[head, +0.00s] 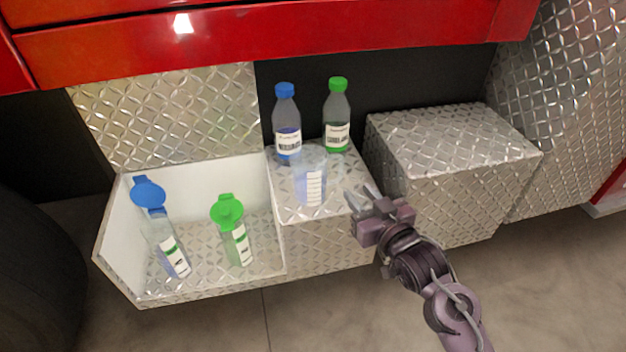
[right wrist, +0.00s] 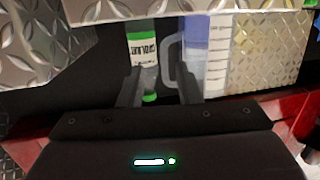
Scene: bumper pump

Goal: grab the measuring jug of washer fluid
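The clear measuring jug (head: 310,178) with pale blue fluid and a white scale label stands upright on the middle metal step, in front of two bottles. In the right wrist view the picture is upside down, and the jug (right wrist: 194,48) shows with its handle beside it. My right gripper (head: 362,196) is just right of the jug in the head view, open and apart from it. In the right wrist view the jug's handle appears between the spread fingers of the gripper (right wrist: 161,88); whether it is within their reach I cannot tell. My left gripper is out of view.
A blue-capped bottle (head: 287,125) and a green-capped bottle (head: 337,118) stand behind the jug. A lower white-walled bay (head: 110,232) holds a blue-lidded jug (head: 160,232) and a green-lidded jug (head: 232,232). A higher bare metal box (head: 450,140) stands right.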

